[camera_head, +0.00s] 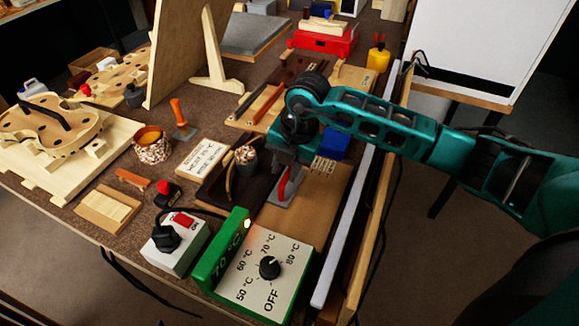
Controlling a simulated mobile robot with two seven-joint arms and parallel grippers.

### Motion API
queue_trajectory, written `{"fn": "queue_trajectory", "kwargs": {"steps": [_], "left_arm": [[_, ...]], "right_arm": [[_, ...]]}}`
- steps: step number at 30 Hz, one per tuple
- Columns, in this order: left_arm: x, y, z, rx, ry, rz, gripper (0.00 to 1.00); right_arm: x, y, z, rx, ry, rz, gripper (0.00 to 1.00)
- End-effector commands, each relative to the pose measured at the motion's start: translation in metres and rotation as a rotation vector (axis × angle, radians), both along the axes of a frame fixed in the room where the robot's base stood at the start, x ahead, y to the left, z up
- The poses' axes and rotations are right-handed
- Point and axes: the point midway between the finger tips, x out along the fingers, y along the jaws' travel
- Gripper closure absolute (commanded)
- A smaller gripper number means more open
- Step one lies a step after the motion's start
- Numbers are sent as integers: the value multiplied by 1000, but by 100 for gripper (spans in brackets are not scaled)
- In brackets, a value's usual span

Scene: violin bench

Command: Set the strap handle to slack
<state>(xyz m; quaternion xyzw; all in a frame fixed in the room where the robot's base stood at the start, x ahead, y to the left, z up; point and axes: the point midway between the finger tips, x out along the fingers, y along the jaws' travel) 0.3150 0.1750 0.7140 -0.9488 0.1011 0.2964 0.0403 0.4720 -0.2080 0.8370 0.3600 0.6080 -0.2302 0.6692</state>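My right arm comes in from the right, and its dark gripper (287,160) points down over the bending bench. A red handle (283,186), which looks like the strap handle, stands just below the gripper on a grey metal plate (286,200). Its upper end is hidden at the gripper, so I cannot tell whether the fingers touch it or how far they are apart. A dark curved block with a thin wooden strip (229,181) stands left of the handle. My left gripper is not in view.
A green control box (223,254) with a temperature dial (269,267) stands in front. A white switch box (178,246) is left of it. A white rail (343,235) borders the right side.

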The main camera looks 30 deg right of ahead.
Motion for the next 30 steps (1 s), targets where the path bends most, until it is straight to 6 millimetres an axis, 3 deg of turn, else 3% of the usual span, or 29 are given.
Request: {"fn": "queue_trajectory", "kwargs": {"steps": [3,10,14,24,30], "left_arm": [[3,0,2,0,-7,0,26],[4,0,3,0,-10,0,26],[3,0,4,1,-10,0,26],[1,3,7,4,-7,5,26],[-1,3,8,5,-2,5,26]], "right_arm": [[0,0,0,-1,2,0,60],[-1,-1,0,-2,4,0,60],[-2,-3,11,-3,2,0,60],[-13,-11,82,-2,-1,2,60],[-17,-15,114,-2,0,2,60]]}}
